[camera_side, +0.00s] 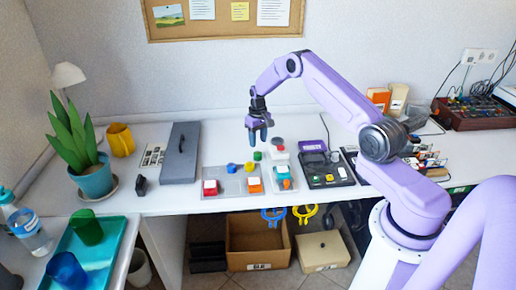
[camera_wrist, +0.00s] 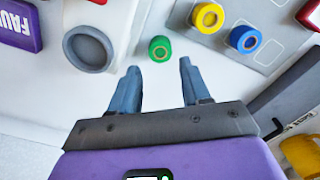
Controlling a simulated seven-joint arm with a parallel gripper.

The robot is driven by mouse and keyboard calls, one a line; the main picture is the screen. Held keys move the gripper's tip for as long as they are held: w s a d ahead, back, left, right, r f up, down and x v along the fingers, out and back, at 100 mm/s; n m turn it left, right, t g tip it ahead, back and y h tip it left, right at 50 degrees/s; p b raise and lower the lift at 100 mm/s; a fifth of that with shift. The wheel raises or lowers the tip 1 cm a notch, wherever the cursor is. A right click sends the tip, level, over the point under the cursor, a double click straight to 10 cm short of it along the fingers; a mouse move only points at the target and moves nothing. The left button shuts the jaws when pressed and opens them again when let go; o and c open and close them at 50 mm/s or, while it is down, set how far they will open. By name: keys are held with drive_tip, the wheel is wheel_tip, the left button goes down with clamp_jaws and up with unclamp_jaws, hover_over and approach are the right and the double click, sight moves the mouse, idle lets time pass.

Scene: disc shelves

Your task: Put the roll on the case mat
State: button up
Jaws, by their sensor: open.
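I cannot tell for sure which thing is the roll or which is the case mat. My gripper (camera_side: 258,138) is open and empty above the white table; its two fingers show in the wrist view (camera_wrist: 160,72). A small green round piece (camera_wrist: 160,48) lies just beyond the fingertips, roughly in line with the gap, and shows below my gripper in the side view (camera_side: 257,156). A long dark grey case (camera_side: 181,153) lies left of the panel.
A purple box (camera_side: 313,146) and a black tray (camera_side: 327,182) stand right of the white unit with a grey round top (camera_side: 277,146). A yellow mug (camera_side: 120,140) and a potted plant (camera_side: 92,180) are at the left. Cardboard boxes sit under the table.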

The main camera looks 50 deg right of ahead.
sight(258, 154)
drive_tip(key=a+r+n, duration=0.2)
drive_tip(key=a+r, duration=0.6)
drive_tip(key=r, duration=0.3)
drive_tip(key=s+a+r+n, duration=0.3)
drive_tip(key=s+a+r, duration=0.3)
drive_tip(key=a, duration=0.4)
drive_tip(key=s+a+r+n, duration=0.2)
drive_tip(key=s+a+r, duration=0.2)
drive_tip(key=s+a, duration=0.45)
drive_tip(key=s+r+n, duration=0.1)
drive_tip(key=s+n, duration=0.2)
drive_tip(key=s, duration=1)
drive_tip(key=s+a+r+n, duration=0.1)
drive_tip(key=s+n, duration=0.3)
drive_tip(key=s, duration=1)
drive_tip(key=shift+a+r+n, duration=0.2)
drive_tip(key=shift+r+n, duration=0.1)
drive_tip(key=shift+r, duration=0.1)
drive_tip(key=shift+s+d+f, duration=0.1)
drive_tip(key=shift+s+d, duration=0.1)
drive_tip(key=shift+s, duration=0.35)
drive_tip(key=shift+c, duration=0.3)
drive_tip(key=shift+w, duration=0.15)
